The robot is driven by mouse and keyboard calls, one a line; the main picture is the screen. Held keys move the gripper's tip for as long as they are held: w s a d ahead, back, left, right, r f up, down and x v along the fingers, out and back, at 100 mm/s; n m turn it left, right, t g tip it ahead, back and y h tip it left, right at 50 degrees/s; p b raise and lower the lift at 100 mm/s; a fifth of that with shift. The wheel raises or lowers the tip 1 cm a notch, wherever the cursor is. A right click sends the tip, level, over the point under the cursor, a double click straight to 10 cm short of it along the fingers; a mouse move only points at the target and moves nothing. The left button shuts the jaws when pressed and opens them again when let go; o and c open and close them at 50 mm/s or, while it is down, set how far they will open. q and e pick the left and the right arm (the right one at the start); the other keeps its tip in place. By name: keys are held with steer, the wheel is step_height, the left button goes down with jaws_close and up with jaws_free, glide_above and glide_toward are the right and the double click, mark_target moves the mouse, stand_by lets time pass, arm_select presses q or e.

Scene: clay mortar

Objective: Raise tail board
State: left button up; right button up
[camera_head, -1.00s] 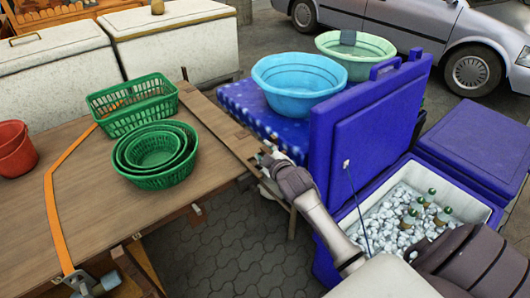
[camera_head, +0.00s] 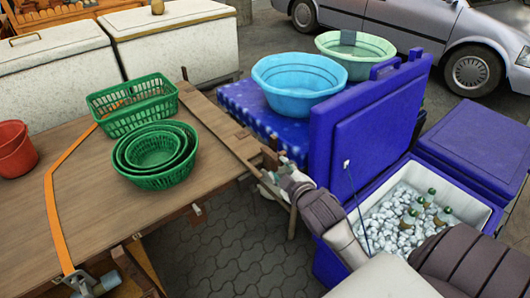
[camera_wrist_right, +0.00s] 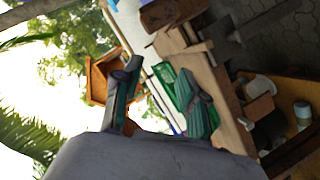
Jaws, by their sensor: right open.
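A wooden cart bed (camera_head: 90,190) fills the left of the head view. A narrow plank strip (camera_head: 217,128), which looks like the tail board, runs along its right end. I cannot tell clearly how it is hinged. My right gripper (camera_head: 268,184) is beside the near corner of this strip, just below a brown wooden block (camera_head: 269,157). In the right wrist view its two fingers (camera_wrist_right: 162,100) are spread apart, with wooden boards (camera_wrist_right: 220,95) alongside one finger. I cannot tell whether it touches the wood.
Green baskets (camera_head: 155,155), an orange strap (camera_head: 55,215) and a red bucket (camera_head: 15,148) are on the cart bed. A blue cooler (camera_head: 355,130) with its lid upright stands close to my right arm. Basins (camera_head: 300,83) stand behind. Paving (camera_head: 240,240) lies clear below.

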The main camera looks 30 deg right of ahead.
steer(key=shift+c, duration=0.4)
